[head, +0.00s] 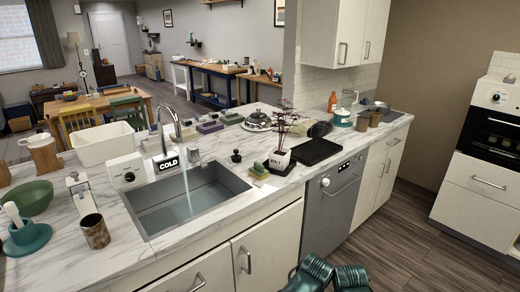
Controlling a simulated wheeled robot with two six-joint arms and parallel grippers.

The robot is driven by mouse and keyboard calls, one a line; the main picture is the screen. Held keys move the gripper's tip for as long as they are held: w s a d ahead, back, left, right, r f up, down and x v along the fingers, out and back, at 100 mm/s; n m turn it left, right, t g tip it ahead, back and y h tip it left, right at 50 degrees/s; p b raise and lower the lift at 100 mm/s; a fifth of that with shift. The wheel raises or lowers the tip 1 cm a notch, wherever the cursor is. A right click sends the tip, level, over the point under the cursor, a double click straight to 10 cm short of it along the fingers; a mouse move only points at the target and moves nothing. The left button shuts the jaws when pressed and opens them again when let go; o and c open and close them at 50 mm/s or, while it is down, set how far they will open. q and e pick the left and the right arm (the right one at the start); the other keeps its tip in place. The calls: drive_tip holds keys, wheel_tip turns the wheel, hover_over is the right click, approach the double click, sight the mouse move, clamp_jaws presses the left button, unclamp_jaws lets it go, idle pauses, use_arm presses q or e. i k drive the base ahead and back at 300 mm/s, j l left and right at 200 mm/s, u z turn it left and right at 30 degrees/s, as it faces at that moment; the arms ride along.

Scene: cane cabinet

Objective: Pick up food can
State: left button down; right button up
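A short, brown, rusty-looking can (95,231) stands upright on the marble counter, left of the sink. It is the nearest thing to a food can that I see. No label can be read on it, so I cannot tell if it is the food can. Dark teal ribbed parts, which look like parts of my arms, show at the bottom edge, well to the right of this can and apart from it. I cannot make out gripper fingers on them, and nothing is seen held.
Water runs into the sink (187,197) from the faucet. A green bowl (32,198), a teal holder (27,239) and a white bin (103,143) crowd the counter's left. A potted plant (279,160) and black tray (315,151) stand right of the sink. Wooden floor at right is clear.

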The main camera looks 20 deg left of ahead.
sight(96, 232)
drive_tip(key=u, duration=2)
